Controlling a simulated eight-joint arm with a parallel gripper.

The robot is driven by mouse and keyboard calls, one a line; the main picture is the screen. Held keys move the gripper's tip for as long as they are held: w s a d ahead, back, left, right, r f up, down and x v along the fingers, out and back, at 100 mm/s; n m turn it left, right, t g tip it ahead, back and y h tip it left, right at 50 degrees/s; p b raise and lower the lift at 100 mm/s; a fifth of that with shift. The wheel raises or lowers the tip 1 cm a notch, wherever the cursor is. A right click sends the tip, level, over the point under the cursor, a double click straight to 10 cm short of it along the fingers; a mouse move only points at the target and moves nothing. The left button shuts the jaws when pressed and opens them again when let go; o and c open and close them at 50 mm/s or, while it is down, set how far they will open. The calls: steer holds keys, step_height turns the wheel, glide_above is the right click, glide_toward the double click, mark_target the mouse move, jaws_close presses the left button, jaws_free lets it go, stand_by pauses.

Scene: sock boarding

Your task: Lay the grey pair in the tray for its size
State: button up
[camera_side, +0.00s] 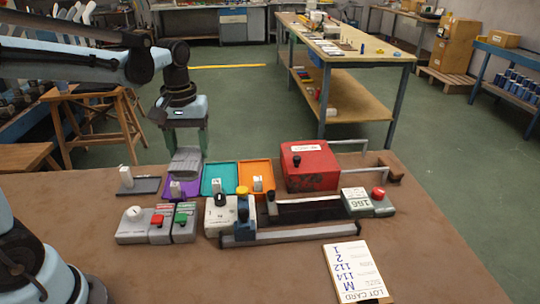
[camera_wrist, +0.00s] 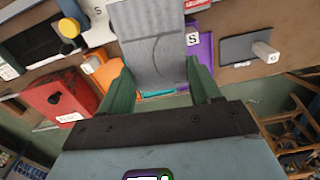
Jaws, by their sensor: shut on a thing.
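My gripper (camera_side: 187,148) is shut on the grey pair (camera_side: 186,162), which hangs flat between the green fingers. In the wrist view the gripper (camera_wrist: 158,68) grips the ribbed grey pair (camera_wrist: 152,35) by its sides. The pair is above the back of the purple tray (camera_side: 166,192); I cannot tell whether it touches. The teal tray (camera_side: 208,190) is in the middle and the orange tray (camera_side: 243,168) at its right. In the wrist view the purple tray (camera_wrist: 206,52) has a tag reading S (camera_wrist: 192,39); the pair partly hides the teal tray.
A red box (camera_side: 310,165) with rails stands right of the trays. A dark plate with a white post (camera_side: 127,176) lies at left. Switch boxes (camera_side: 158,224) and a blue-grey fixture (camera_side: 243,220) stand in front. A lot card (camera_side: 357,268) showing M lies front right.

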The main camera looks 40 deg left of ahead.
steer(key=w, duration=0.1)
steer(key=w+f, duration=0.1)
steer(key=w+n, duration=0.1)
steer(key=shift+a+f, duration=0.15)
steer(key=shift+f, duration=0.1)
steer(key=a+f, duration=0.2)
steer(key=a, duration=0.1)
steer(key=w+a+f, duration=0.1)
steer(key=a+f, duration=0.1)
steer(key=a, duration=0.2)
steer(key=a+f, duration=0.3)
steer(key=a, duration=0.1)
steer(key=shift+w+a, duration=0.15)
steer(key=shift+a, duration=0.05)
steer(key=shift+f, duration=2)
steer(key=shift+f, duration=0.1)
steer(key=o, duration=1.2)
steer(key=shift+c, duration=0.2)
